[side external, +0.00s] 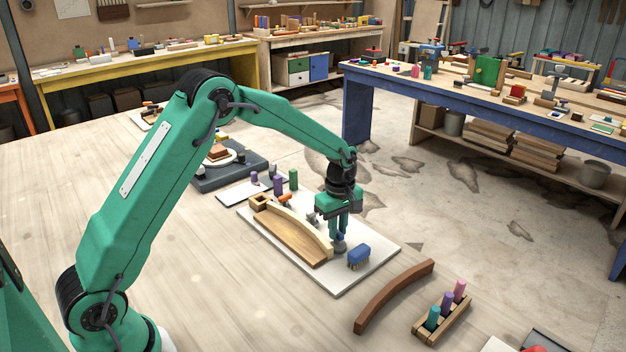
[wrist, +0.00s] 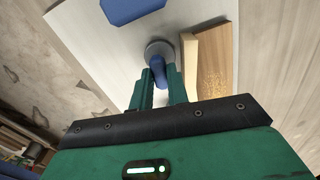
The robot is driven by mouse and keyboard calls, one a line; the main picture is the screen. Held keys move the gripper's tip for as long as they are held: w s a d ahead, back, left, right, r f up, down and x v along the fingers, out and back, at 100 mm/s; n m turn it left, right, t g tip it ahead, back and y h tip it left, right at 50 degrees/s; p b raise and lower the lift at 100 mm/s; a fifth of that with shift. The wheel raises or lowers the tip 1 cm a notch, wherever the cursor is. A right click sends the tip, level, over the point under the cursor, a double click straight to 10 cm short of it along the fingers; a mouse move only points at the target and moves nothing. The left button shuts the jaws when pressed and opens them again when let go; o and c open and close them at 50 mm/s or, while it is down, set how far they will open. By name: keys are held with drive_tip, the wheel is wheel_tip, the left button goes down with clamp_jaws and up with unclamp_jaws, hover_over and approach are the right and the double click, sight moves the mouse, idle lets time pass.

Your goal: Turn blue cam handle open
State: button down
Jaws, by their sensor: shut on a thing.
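My gripper (side external: 340,232) points down over the white board (side external: 350,284), with its fingers at a round grey cam (side external: 338,248). In the wrist view my gripper (wrist: 165,80) is shut on the blue cam handle (wrist: 159,69), which lies between the fingers. The handle runs from the grey cam (wrist: 157,47) back towards my palm, and its lower part is hidden. The cam stands beside the end of the pale curved strip (wrist: 189,52). In the side view my fingers mostly hide the handle.
A blue brush (side external: 358,256) lies close by on the board. The wooden block (side external: 300,240) rests along the pale strip, and an orange handle (side external: 285,199) stands behind it. A brown curved piece (side external: 394,296) and a peg rack (side external: 442,318) lie right of the board.

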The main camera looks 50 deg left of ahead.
drive_tip(key=shift+r+n, duration=0.15)
drive_tip(key=shift+n, duration=0.55)
drive_tip(key=c, duration=1.4)
unclamp_jaws()
drive_tip(key=shift+o, duration=0.2)
